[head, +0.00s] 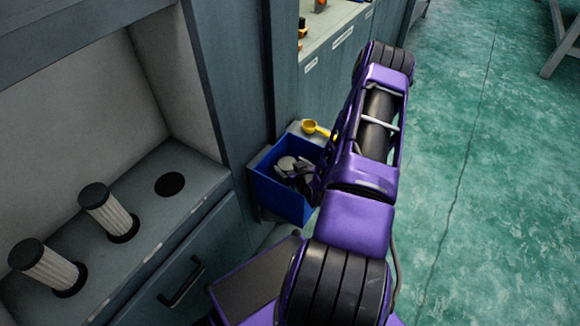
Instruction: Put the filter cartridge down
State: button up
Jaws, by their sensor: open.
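Two pleated white filter cartridges with black caps stand in the grey bench at the left in the head view. One (107,213) is in the middle hole and one (48,268) is nearer the front left; both lean a little to the left. A third round hole (170,185) in the bench is empty. A blue bin (277,194) stands right of the bench, with grey and dark pieces in it that I cannot tell apart. My purple arm reaches over the floor beside the bin.
A yellow scoop-like thing (314,128) lies on a grey surface behind the bin. A counter (330,38) with small orange and black items runs along the back.

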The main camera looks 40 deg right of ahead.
jog(key=p+v, duration=0.1)
jog(key=v, duration=1)
jog(key=shift+s+r, duration=0.2)
jog(key=shift+s, duration=0.15)
